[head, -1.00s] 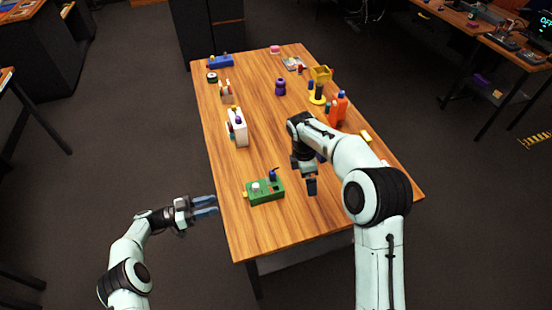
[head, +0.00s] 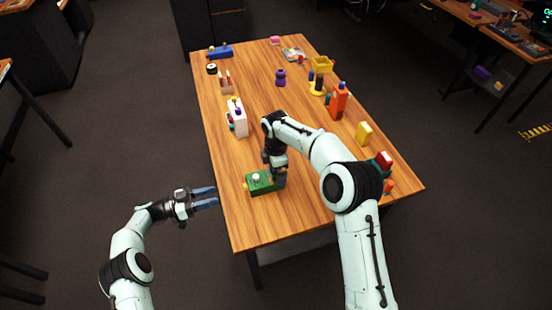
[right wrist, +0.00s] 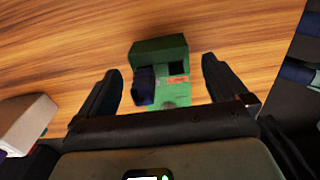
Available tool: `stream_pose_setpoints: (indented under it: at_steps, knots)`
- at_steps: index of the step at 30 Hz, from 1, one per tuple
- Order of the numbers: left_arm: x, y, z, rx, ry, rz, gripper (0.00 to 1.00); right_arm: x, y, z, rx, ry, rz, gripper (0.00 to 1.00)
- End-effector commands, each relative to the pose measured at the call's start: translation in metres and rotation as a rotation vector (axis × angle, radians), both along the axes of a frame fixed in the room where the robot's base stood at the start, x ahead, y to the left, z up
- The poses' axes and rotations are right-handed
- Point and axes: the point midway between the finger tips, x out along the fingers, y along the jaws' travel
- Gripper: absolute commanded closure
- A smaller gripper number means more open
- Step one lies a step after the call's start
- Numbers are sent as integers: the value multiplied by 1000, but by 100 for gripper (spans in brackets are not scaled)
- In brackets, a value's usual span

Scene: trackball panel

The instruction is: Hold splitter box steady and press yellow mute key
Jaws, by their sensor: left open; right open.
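The green splitter box (head: 262,187) lies on the table near its front left edge. A yellow piece (head: 245,186) shows at its left end, and a white knob (head: 256,177) is on top. My right gripper (head: 280,179) is open over the box's right end and hides part of it. In the right wrist view, the green box (right wrist: 175,92) and a dark blue knob (right wrist: 144,86) on it show between the open fingers (right wrist: 161,70). I cannot tell if the fingers touch it. My left gripper (head: 205,197) is open and empty, left of the table's left edge.
A white box (head: 238,120) stands behind the green box. An orange bottle-like object (head: 338,100), a yellow block (head: 364,133) and a purple object (head: 280,77) stand farther away. The wooden table (head: 290,225) is bare in front of the green box.

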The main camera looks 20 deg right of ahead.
Motion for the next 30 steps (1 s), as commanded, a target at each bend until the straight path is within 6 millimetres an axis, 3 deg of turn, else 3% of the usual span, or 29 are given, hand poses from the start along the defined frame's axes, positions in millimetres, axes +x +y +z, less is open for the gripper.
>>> stream_pose_setpoints:
  at_steps: [7, 19, 24, 25, 26, 27, 30]
  knots:
    - [0, 0, 0, 0, 0, 0, 57, 0, 0, -31, -1, 0, 1, 0]
    - [0, 0, 0, 0, 0, 0, 57, 0, 0, -37, -1, 0, 0, 0]
    - [0, 0, 0, 0, 0, 0, 57, 0, 0, -37, -1, 0, 0, 55]
    - [0, 0, 0, 0, 0, 0, 57, 0, 0, -37, -1, 0, 0, 56]
    - [0, 0, 0, 0, 0, 0, 61, 0, 0, -37, -1, 0, 0, 56]
    - [0, 0, 0, 0, 0, 0, 74, 0, 0, -37, -1, 0, 0, 56]
    - [0, 0, 0, 0, 0, 0, 100, 0, 0, -37, -1, -1, 0, 56]
